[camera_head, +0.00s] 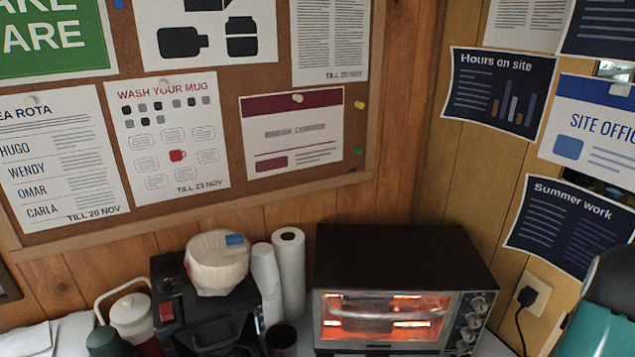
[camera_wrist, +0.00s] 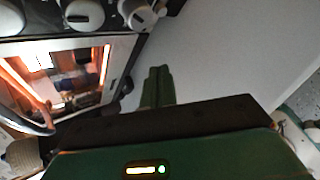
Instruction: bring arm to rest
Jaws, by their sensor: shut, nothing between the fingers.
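My gripper (camera_wrist: 159,73) shows in the wrist view as two dark green fingers, side by side and touching, with nothing held between them. The fingers point at a pale grey surface (camera_wrist: 215,60), apart from the toaster oven (camera_wrist: 122,48) on their left. In the head view a teal and black part of my own arm is at the lower right edge; the fingers are not visible there.
The toaster oven (camera_head: 405,258) glows orange inside and stands in the corner. Left of it are paper rolls (camera_head: 289,275), a black coffee machine (camera_head: 215,315) and a red-and-white canister (camera_head: 132,318). A plug with its cable (camera_head: 527,297) is in the right wall.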

